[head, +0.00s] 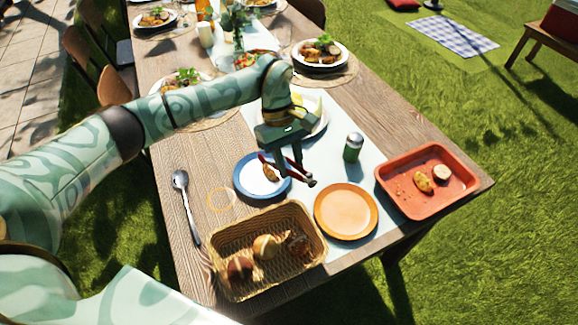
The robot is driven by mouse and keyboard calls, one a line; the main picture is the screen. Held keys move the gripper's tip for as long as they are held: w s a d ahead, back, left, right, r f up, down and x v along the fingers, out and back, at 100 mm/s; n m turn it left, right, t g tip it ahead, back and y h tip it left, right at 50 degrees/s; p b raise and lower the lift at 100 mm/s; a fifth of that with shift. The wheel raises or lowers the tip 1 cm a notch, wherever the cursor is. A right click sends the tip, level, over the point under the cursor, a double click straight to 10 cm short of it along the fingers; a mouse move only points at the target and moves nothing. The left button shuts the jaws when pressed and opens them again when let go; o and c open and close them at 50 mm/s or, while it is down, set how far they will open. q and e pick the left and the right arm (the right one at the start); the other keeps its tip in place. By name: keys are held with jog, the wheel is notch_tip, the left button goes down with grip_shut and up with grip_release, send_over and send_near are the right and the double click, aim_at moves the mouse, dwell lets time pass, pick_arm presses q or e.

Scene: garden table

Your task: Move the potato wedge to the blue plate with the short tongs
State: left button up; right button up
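My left gripper (297,158) is above the right part of the blue plate (240,183), pointing down. It appears shut on the short tongs (300,176), a thin red and dark tool slanting across the plate's right edge. A golden-brown potato wedge (270,173) shows at the blue-rimmed plate's pale centre, partly behind the tongs. I cannot tell whether the tongs touch it. Another wedge-like piece (423,183) lies in the red tray (400,200) at the right. My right gripper is not in view.
A wicker basket (225,240) with bread and an orange plate (346,211) stand at the near edge. A green shaker (352,147) stands right of the gripper. A spoon (187,205) lies at the left. Set plates and a vase (238,40) fill the far table.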

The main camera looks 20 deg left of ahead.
pick_arm(q)
notch_tip(320, 180, up, 6)
jog(key=p, duration=0.3)
jog(key=shift+r, duration=0.2)
dwell(1.8)
